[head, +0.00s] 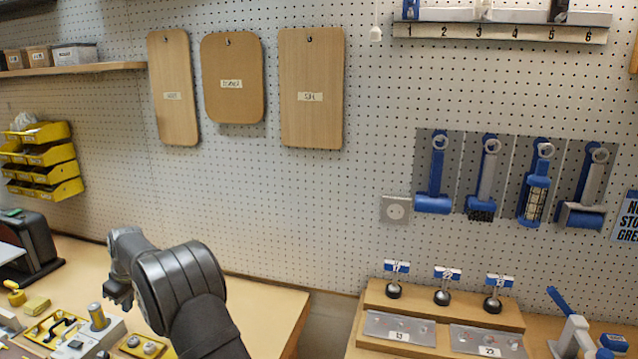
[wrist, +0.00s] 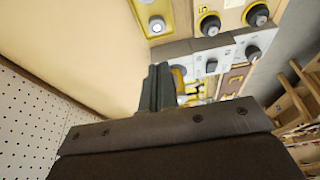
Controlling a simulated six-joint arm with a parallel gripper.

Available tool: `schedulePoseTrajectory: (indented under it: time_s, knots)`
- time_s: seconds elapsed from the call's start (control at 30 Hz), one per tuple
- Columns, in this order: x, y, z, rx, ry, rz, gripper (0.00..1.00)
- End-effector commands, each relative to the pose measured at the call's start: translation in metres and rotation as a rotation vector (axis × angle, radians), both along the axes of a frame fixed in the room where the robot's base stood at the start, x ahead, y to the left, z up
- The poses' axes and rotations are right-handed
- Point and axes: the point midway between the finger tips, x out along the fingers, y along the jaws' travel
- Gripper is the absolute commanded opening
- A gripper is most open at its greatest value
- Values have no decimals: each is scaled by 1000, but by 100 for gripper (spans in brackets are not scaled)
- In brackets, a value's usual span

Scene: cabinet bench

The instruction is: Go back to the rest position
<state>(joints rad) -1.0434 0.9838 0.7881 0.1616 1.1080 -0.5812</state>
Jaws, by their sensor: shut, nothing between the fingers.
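My gripper (head: 119,292) is at the lower left in the head view, above the left wooden bench (head: 258,297). It points down and to the left, and my dark arm reaches it from the bottom edge. In the wrist view my gripper's fingers (wrist: 157,88) are pressed together with nothing between them. They hang over the bench, near the panels with knobs. The exact height above the bench is hard to tell.
Panels with knobs (wrist: 208,62) lie on the bench, and a grey block with a lever (head: 97,316) stands below my gripper. A black machine (head: 32,240) stands at far left. A gap separates the right bench, which holds a stand (head: 440,312). Boards and tools hang on the pegboard (head: 300,200).

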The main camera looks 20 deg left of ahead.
Motion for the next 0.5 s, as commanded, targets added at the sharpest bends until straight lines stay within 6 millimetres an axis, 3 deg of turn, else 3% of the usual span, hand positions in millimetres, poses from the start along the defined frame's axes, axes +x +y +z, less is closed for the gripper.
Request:
schedulePoseTrajectory:
  time_s: [0.07, 0.5]
  knots:
    - [0, -5, 17, 2, -2, -1, 0]
    - [0, 20, -70, -3, 2, 1, 0]
